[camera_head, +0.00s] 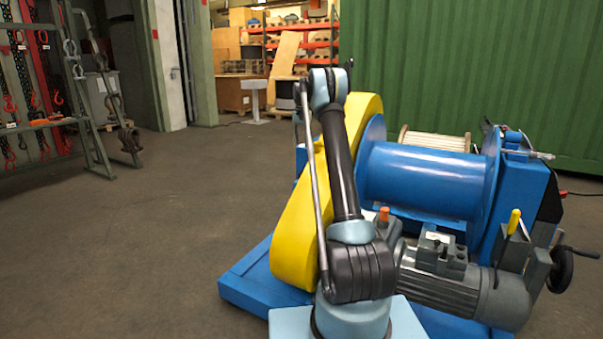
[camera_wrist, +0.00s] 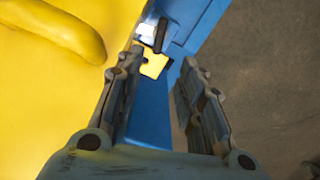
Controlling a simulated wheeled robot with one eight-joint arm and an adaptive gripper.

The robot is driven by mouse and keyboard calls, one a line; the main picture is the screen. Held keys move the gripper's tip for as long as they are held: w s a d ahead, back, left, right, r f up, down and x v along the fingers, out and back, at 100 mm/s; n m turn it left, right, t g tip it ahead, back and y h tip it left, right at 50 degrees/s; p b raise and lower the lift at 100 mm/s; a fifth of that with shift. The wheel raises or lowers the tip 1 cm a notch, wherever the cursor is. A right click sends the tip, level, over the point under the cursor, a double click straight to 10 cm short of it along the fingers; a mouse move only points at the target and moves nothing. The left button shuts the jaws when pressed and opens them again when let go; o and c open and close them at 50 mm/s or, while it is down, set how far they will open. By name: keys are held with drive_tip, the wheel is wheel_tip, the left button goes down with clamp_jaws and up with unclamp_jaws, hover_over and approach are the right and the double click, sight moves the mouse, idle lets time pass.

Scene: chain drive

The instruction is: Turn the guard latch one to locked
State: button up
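The yellow chain guard (camera_head: 300,232) stands on the left side of the blue winch machine, partly hidden behind my arm. It fills the left of the wrist view (camera_wrist: 50,75). A small latch-like fitting with a dark pin or lever and a pale plate (camera_wrist: 155,33) sits at the guard's edge against the blue frame. A small yellow tab (camera_wrist: 154,66) shows just below it. My gripper (camera_wrist: 162,57) is open and empty, its fingers apart on either side of that tab. Whether they touch anything, and the latch's exact position, I cannot tell. In the head view my gripper is hidden behind my arm.
The blue drum (camera_head: 425,180) and grey motor (camera_head: 440,285) lie right of the guard, with a handwheel (camera_head: 562,270) at far right. A chain rack (camera_head: 50,90) stands at the left. The floor (camera_head: 150,240) left of the machine is clear.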

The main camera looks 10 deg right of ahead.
sight(302, 171)
wheel_tip(302, 171, down, 17)
idle(0.6)
clamp_jaws()
